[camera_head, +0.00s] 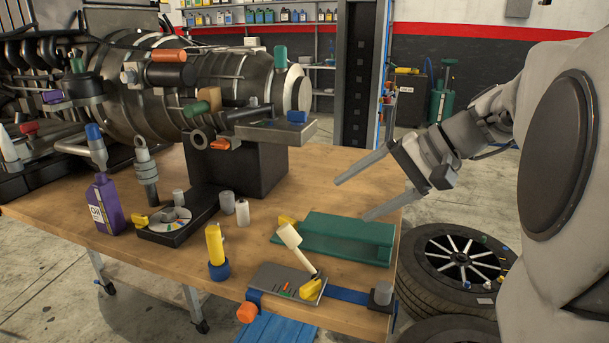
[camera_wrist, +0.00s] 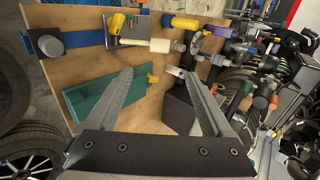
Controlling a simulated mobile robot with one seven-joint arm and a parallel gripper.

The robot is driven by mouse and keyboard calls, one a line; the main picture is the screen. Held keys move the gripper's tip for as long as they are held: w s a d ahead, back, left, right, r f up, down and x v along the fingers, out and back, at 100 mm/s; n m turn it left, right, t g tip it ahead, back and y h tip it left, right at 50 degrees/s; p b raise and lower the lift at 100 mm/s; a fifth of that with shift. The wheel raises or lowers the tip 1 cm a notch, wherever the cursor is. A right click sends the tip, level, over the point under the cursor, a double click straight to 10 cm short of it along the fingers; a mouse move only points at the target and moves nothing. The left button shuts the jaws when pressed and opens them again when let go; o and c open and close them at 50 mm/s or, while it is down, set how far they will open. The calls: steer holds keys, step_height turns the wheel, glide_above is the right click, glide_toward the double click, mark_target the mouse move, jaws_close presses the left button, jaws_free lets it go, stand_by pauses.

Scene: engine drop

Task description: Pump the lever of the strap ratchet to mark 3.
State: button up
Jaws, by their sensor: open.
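The strap ratchet (camera_head: 272,280) is a grey plate with small coloured marks at the front edge of the wooden table. Its lever (camera_head: 303,258) has a cream handle (camera_head: 289,236) and leans up and to the left from a yellow part (camera_head: 311,290). A blue strap (camera_head: 346,295) runs right from it to a grey post (camera_head: 381,294). In the wrist view the ratchet (camera_wrist: 131,29) is at the top, with the cream handle (camera_wrist: 160,45) pointing right. My gripper (camera_head: 352,200) is open and empty, above the table's right side, apart from the lever. Its fingers (camera_wrist: 157,76) are wide apart.
A green beam (camera_head: 335,239) lies between my gripper and the ratchet. A yellow-and-blue cylinder (camera_head: 216,252) stands left of the ratchet. A large engine (camera_head: 210,75) fills the back left. Tyres (camera_head: 458,262) lie beyond the table's right edge. An orange knob (camera_head: 247,312) is at the front edge.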

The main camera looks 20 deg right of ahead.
steer(key=v, duration=0.2)
steer(key=shift+s+d+r, duration=0.1)
steer(key=shift+d+r, duration=0.1)
